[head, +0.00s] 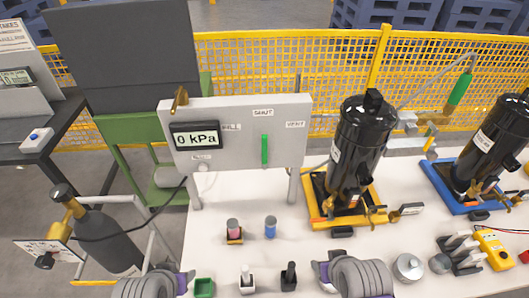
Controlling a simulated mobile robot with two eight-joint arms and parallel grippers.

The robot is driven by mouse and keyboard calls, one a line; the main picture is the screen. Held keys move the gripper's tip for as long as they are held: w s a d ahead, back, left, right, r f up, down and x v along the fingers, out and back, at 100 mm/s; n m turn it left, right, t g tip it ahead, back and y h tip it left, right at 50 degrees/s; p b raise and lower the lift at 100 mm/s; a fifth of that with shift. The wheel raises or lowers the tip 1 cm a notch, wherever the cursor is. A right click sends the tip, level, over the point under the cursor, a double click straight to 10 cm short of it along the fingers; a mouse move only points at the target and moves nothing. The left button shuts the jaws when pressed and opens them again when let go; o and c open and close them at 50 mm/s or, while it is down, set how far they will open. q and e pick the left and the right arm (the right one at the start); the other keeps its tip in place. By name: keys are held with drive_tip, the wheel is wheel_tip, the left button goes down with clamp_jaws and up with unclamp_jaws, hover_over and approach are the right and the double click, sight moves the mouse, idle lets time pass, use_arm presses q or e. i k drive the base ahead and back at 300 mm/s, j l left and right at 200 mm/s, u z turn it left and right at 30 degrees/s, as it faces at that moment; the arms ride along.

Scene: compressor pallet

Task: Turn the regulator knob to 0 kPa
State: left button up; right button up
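A grey panel (290,140) on two posts carries a black-framed display (195,138) that reads 0 kPa. A green lever (264,151) stands upright on it, pointing at the SHUT label (263,113); a VENT label (295,124) is to its right. A small round white fitting (203,168) sits under the display. At the lower left, a dark gas bottle (107,235) has brass regulator fittings (60,228) and a black knob-like part (44,261). I cannot tell for certain which part is the regulator knob. Only grey ribbed parts of my arms show at the bottom; neither gripper's fingers show.
Two black compressors stand on a yellow tray (317,214) and a blue tray (440,180). A yellow mesh fence (300,55) runs behind. A hose joins bottle and panel.

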sight(46, 262)
drive_tip(key=u, duration=1.9)
drive_tip(key=i+j+u, duration=0.1)
drive_tip(key=j, duration=0.3)
drive_tip(key=i+j+u, duration=0.15)
drive_tip(key=j, duration=0.2)
drive_tip(key=i+j+u, duration=0.1)
drive_tip(key=i+j, duration=0.15)
drive_tip(key=j, duration=0.15)
